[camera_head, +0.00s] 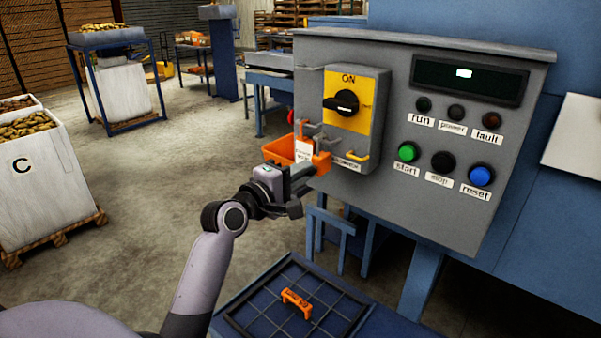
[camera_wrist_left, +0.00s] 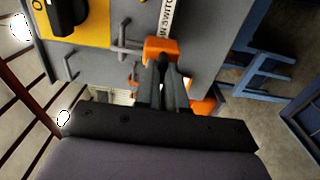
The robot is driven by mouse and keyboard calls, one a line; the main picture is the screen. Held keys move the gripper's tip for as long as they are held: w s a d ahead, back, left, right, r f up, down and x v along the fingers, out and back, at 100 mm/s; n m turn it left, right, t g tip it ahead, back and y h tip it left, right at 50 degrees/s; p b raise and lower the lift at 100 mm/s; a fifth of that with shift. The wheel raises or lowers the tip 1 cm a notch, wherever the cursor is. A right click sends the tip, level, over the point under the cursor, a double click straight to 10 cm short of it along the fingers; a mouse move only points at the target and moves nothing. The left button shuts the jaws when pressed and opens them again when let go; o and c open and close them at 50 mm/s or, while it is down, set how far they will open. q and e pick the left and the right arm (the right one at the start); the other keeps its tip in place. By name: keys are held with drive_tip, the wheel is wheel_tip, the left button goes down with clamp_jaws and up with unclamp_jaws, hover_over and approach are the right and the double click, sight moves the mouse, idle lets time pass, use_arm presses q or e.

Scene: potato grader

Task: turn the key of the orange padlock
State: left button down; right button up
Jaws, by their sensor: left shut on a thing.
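The orange padlock (camera_head: 322,161) hangs at the lower left of the grey control box, below the switch plate. It shows larger in the left wrist view (camera_wrist_left: 160,48), right at the fingertips. My left gripper (camera_head: 306,170) reaches it from the lower left. Its two dark fingers (camera_wrist_left: 165,75) are nearly together, narrower than the padlock body, and shut on the thin key at its face. The key itself is hidden between the fingers, so its angle cannot be told. The yellow switch plate (camera_head: 365,110) reads ON, with a black knob (camera_head: 342,103). My right gripper is not in view.
An orange bin (camera_head: 279,151) with a white tag (camera_head: 303,151) is beside and behind the gripper. Below, a dark gridded tray (camera_head: 247,325) bears an orange handle-shaped piece (camera_head: 297,302).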

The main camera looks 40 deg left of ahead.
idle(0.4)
use_arm(q)
drive_tip(key=c, duration=1.2)
unclamp_jaws()
drive_tip(key=shift+s+a+b, duration=0.15)
drive_tip(key=shift+s+b, duration=0.15)
drive_tip(key=shift+s, duration=1.5)
drive_tip(key=shift+s+a+b, duration=0.15)
drive_tip(key=shift+s+b, duration=0.1)
drive_tip(key=shift+s, duration=1.5)
drive_tip(key=s+d+f+m+g, duration=0.1)
drive_tip(key=d+f+m+g, duration=0.3)
drive_tip(key=f, duration=0.8)
drive_tip(key=s+d+f+m+g, duration=0.1)
drive_tip(key=s+d+f+m, duration=0.3)
drive_tip(key=f, duration=0.3)
drive_tip(key=s+d+f+m+g, duration=0.1)
drive_tip(key=s+d+f+m, duration=0.2)
drive_tip(key=s+f+m, duration=0.3)
drive_tip(key=s+d+f+m+g, duration=0.1)
drive_tip(key=s+d+f+m, duration=0.3)
drive_tip(key=s+f, duration=0.3)
drive_tip(key=shift+d+f+m+g+h, duration=0.15)
drive_tip(key=shift+d+f+m, duration=0.05)
drive_tip(key=shift+f+m, duration=0.25)
drive_tip(key=shift+d+f+m+g+h, duration=0.15)
drive_tip(key=shift+f+m, duration=0.2)
drive_tip(key=shift+f, duration=0.05)
